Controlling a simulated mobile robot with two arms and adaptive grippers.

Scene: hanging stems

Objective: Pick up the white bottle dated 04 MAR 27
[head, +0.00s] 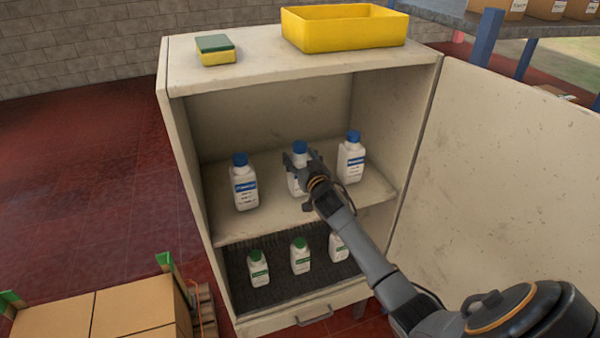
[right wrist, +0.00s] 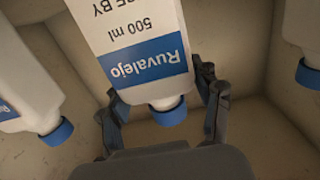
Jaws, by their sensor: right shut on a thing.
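My right gripper (head: 304,164) is shut on the middle white bottle (head: 293,184), which has a blue cap and stands among three on the cabinet's upper shelf. In the right wrist view the fingers (right wrist: 162,88) flank this bottle (right wrist: 135,28), which appears upside down. Its blue label reads Ruvalejo, 500 ml, and part of a "use by" line; the date is out of frame. A left blue-capped bottle (head: 243,184) and a right one (head: 351,160) stand on either side; their dates are too small to read. My left gripper is not in view.
The open cabinet (head: 178,130) has side walls close to the bottles. Several green-capped bottles, one here (head: 300,257), stand on the lower shelf. A yellow bin (head: 345,32) and a sponge (head: 215,50) are on top. Cardboard boxes (head: 130,308) are at lower left.

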